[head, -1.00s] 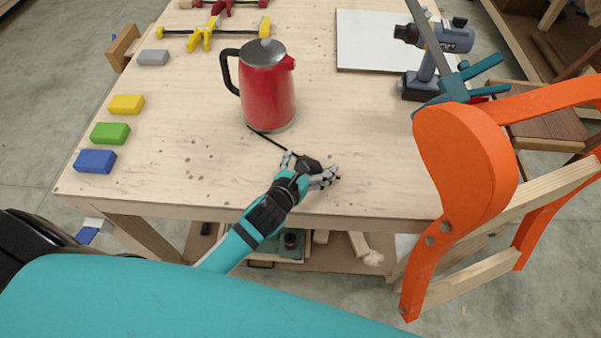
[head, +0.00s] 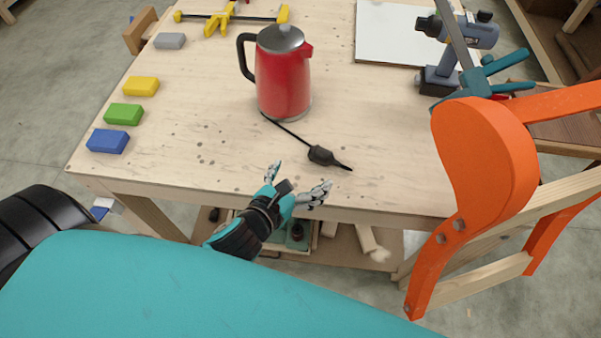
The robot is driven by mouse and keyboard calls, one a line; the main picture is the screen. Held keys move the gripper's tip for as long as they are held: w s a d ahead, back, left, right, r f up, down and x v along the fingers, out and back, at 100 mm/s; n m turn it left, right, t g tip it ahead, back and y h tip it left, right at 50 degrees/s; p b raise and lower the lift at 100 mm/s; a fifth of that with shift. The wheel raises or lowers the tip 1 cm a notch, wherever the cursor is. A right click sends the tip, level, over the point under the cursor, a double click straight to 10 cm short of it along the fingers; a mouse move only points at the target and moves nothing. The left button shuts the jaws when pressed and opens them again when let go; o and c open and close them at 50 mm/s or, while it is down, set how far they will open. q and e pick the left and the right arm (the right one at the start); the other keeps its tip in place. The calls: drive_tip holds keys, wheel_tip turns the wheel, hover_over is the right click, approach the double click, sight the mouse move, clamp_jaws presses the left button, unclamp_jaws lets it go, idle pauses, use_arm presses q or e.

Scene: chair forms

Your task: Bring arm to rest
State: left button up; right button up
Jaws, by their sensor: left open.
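My left gripper (head: 296,183) is open and empty. Its fingers point toward the table, over the front edge of the wooden workbench (head: 390,165). A black plug (head: 321,155) on a dark cord lies on the bench just beyond the fingers, apart from them. The cord runs back to the red kettle (head: 284,80), which stands upright on the bench with its handle to the left. My right gripper is not in the head view.
An orange chair part with wooden rails (head: 485,160) stands at the right. Blue (head: 108,141), green (head: 124,114), yellow (head: 141,86) and grey (head: 170,41) blocks line the left side. A drill (head: 440,75) and white board (head: 385,35) are at the back right. The front middle is clear.

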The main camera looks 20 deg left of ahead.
use_arm(q)
drive_tip(key=shift+s+a+f+n, duration=0.15)
drive_tip(key=shift+a+n, duration=0.25)
drive_tip(key=shift+n, duration=0.6)
drive_tip(key=s+a+f+n+g, duration=0.1)
drive_tip(key=s+f+n+g, duration=0.2)
drive_tip(key=n, duration=0.8)
drive_tip(key=s+a+f+n+g+y, duration=0.1)
drive_tip(key=s+a+n+g, duration=0.15)
drive_tip(key=s+n, duration=0.6)
drive_tip(key=s+a+f+n+g, duration=0.15)
drive_tip(key=n+g, duration=0.25)
drive_tip(key=n, duration=0.9)
wheel_tip(320, 180, down, 26)
drive_tip(key=s+d+g, duration=0.1)
drive_tip(key=g, duration=0.1)
drive_tip(key=s+a+f+b, duration=0.1)
drive_tip(key=s+a+f, duration=0.2)
drive_tip(key=s+f, duration=1.4)
drive_tip(key=shift+s+f+g+y, duration=0.3)
drive_tip(key=shift+f+g, duration=0.15)
drive_tip(key=shift+f, duration=0.1)
